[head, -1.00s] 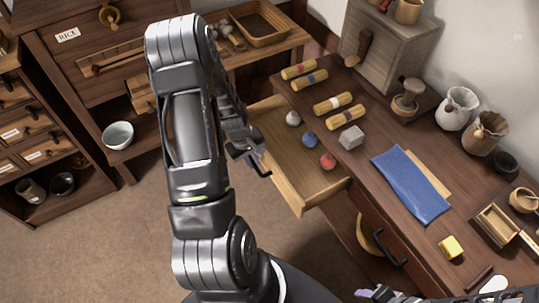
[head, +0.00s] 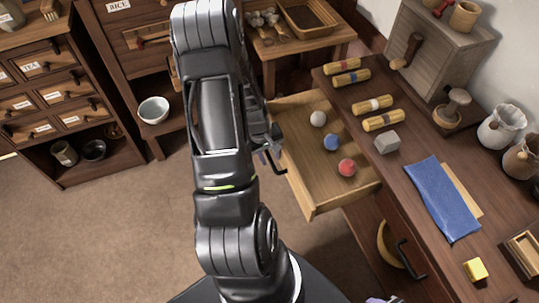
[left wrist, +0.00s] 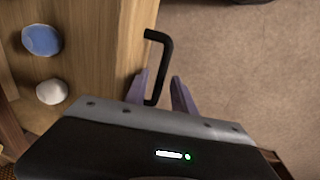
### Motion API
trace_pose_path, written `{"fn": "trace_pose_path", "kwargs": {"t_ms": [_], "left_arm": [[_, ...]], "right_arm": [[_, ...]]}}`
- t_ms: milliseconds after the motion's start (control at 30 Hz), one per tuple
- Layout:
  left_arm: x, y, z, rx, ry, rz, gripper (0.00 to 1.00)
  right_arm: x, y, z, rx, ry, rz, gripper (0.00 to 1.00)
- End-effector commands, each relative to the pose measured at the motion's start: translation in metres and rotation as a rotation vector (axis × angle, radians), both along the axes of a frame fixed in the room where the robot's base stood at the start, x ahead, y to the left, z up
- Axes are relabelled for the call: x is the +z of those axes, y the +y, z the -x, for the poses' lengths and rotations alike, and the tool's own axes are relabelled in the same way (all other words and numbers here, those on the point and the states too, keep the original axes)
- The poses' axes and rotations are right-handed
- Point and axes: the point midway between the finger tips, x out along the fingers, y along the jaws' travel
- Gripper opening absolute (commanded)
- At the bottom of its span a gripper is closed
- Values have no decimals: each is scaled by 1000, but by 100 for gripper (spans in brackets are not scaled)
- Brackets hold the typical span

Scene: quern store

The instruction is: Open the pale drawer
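The pale drawer (head: 312,178) is pulled out from under the dark counter and holds a white, a blue (head: 332,143) and a red ball (head: 347,168). Its dark bar handle (head: 273,168) is on the front, partly hidden by my left arm. The left wrist view shows the handle (left wrist: 164,66) between the spread purple fingers of my left gripper (left wrist: 160,85), with a visible gap to the right finger. In the head view my left gripper (head: 268,152) is at the drawer front. Only a bit of my right gripper shows at the bottom edge.
The counter (head: 345,105) bears several wooden rolls, a grey block (head: 387,142), a blue cloth (head: 440,197) and a yellow block (head: 475,269). A lower drawer handle (head: 410,260) sticks out below. Labelled drawers stand at the left. The floor in front is clear.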

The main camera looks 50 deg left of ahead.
Motion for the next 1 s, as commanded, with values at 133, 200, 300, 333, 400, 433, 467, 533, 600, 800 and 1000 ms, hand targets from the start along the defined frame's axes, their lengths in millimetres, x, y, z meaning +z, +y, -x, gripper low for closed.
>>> {"fn": "trace_pose_path", "kwargs": {"t_ms": [133, 200, 300, 333, 400, 433, 467, 533, 600, 800, 1000], "left_arm": [[0, 0, 0, 0, 0, 1, 34], [0, 0, 0, 0, 0, 1, 34], [1, 0, 0, 0, 0, 0, 34], [3, 0, 0, 0, 0, 0, 34], [8, 0, 1, 0, 0, 0, 34], [11, 1, 2, 0, 0, 0, 34], [15, 1, 2, 0, 0, -1, 34], [26, 2, 4, 1, -2, -3, 34], [38, 3, 5, 0, -3, -3, 34], [68, 4, 11, -1, -2, -3, 34], [77, 4, 14, -1, 0, 0, 34]], "right_arm": [[0, 0, 0, 0, 0, 0, 40], [0, 0, 0, 0, 0, 0, 40], [0, 0, 0, 0, 0, 0, 40], [0, 0, 0, 0, 0, 0, 40], [1, 0, 0, 0, 0, 0, 40], [1, 0, 0, 0, 0, 0, 40], [1, 0, 0, 0, 0, 0, 40], [2, 0, 0, 0, 0, 0, 40], [3, 0, 0, 0, 0, 0, 40], [6, 0, 0, 0, 0, 0, 40], [6, 0, 0, 0, 0, 0, 40]]}}
